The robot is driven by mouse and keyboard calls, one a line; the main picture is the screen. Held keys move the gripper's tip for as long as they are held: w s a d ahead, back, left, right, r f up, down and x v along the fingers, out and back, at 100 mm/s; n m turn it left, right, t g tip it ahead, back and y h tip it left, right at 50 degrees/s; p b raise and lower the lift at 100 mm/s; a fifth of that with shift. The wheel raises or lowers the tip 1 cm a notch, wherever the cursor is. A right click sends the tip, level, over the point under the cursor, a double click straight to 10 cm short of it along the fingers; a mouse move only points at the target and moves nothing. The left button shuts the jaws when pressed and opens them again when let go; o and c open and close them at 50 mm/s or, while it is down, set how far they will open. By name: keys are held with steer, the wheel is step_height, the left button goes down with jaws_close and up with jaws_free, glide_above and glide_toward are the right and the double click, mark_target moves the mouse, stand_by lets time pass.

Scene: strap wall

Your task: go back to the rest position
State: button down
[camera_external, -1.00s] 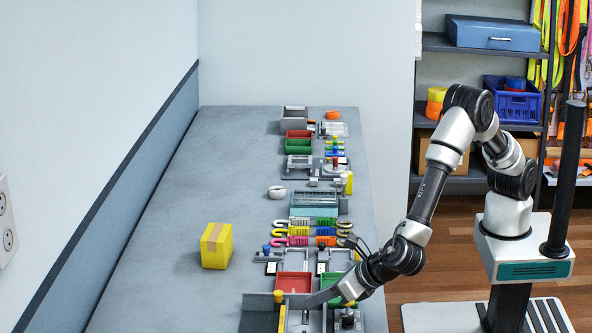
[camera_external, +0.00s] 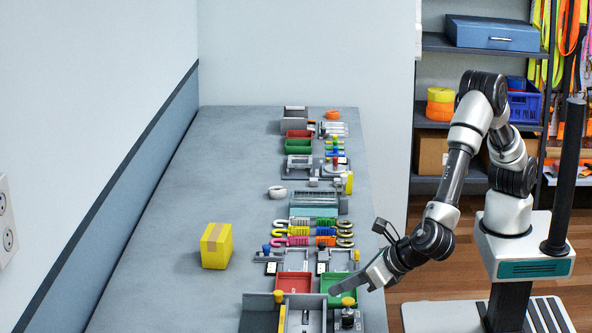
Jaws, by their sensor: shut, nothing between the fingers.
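My gripper (camera_external: 340,290) is shut and empty. It hangs at the right edge of the long grey table (camera_external: 165,240), over or just in front of the green tray (camera_external: 351,284). Its fingers point left and hide part of that tray. The red tray (camera_external: 293,283) lies to the left of the fingertips, apart from them.
A yellow box (camera_external: 216,246) stands alone on the table's left half. Coloured straps (camera_external: 312,232), small fixtures and red and green trays (camera_external: 298,146) line the right side. A grey fixture with a yellow knob (camera_external: 348,302) stands just below my gripper. The left of the table is mostly clear.

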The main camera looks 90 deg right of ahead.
steer(key=s+d+r+m+g+p, duration=0.2)
steer(key=d+r+m, duration=0.6)
steer(key=d, duration=0.4)
steer(key=s+d+r+m+g+p, duration=0.25)
steer(key=d+r+m, duration=0.35)
steer(key=d+r, duration=0.4)
steer(key=s+d+r+m+y+p, duration=0.1)
steer(key=s+d+r+m, duration=0.1)
steer(key=s+m, duration=0.3)
steer(key=s+d+r+m+y+p, duration=0.2)
steer(key=s+d+r+m, duration=0.1)
steer(key=s+d+m, duration=0.2)
steer(key=s+d+r+m+t+y+p, duration=0.1)
steer(key=s+d+r+m, duration=0.2)
steer(key=s+m, duration=0.3)
steer(key=shift+d+r+m+y, duration=0.25)
steer(key=shift+d+m+y, duration=0.05)
steer(key=c, duration=2.5)
jaws_free()
